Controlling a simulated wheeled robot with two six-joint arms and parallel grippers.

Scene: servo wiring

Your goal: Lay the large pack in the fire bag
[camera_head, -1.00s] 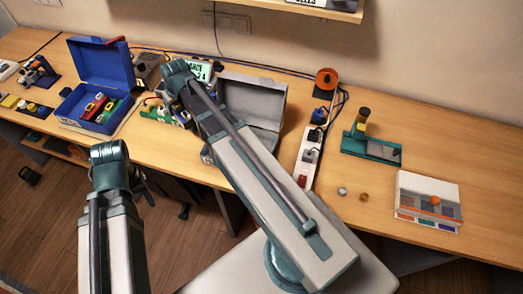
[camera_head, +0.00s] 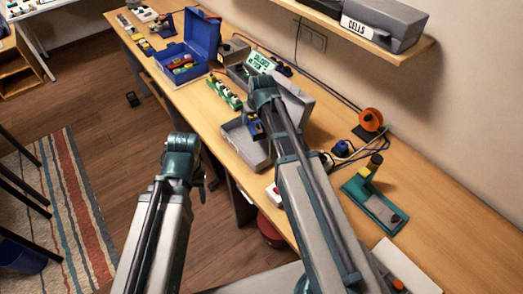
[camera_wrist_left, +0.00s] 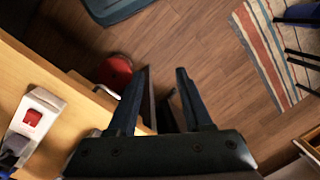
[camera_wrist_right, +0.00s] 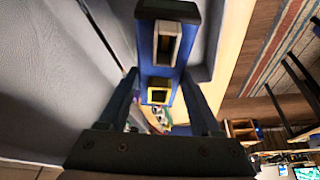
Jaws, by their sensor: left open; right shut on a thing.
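The large pack (camera_head: 256,129) is a dark blue block with a yellow part. In the right wrist view the pack (camera_wrist_right: 158,75) fills the space between the fingers and shows a pale and a yellow socket. My right gripper (camera_wrist_right: 163,95) is shut on it. The fire bag (camera_head: 236,142) is a grey open case with its lid (camera_head: 299,103) raised. The pack is at the bag's opening, with grey walls close by in the right wrist view; I cannot tell whether it touches the floor. My left gripper (camera_wrist_left: 158,85) is open and empty, off the bench's front edge.
Several green packs (camera_head: 224,94) and an open blue box (camera_head: 190,52) lie further along the bench. A teal stand (camera_head: 374,204), an orange reel (camera_head: 371,119) and a white power strip (camera_wrist_left: 34,118) are on the bag's other side. A shelf with a grey cells box (camera_head: 385,20) hangs above.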

